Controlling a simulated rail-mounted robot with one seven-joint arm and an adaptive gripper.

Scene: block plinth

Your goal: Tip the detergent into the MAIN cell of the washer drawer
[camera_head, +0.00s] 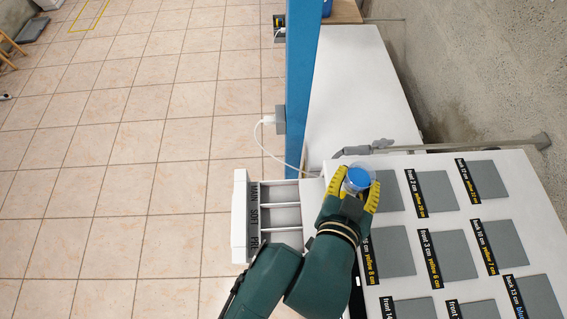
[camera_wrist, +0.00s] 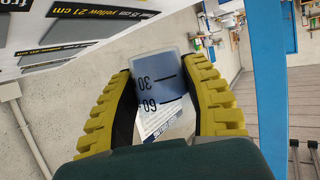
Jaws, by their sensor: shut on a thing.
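My gripper (camera_head: 357,187) is shut on a clear measuring cup (camera_head: 368,170) with blue inside, seen from above. In the wrist view the cup (camera_wrist: 160,88) sits between the yellow fingers (camera_wrist: 165,100), with marks 30 and 60 on its wall. The cup is over the left edge of the white block top, right of the drawer. The white washer drawer (camera_head: 240,217) is pulled out to the left. Its front carries labels that seem to read MAIN, SOFT and PRE. The MAIN cell (camera_head: 286,193) is the farthest; the PRE cell is nearest, partly hidden by my arm.
Grey pads with labels (camera_head: 437,194) cover the white top right of my gripper. A blue post (camera_head: 303,90) stands behind the drawer, with a socket (camera_head: 280,119) and a white cable. Open tiled floor (camera_head: 120,180) lies left of the drawer.

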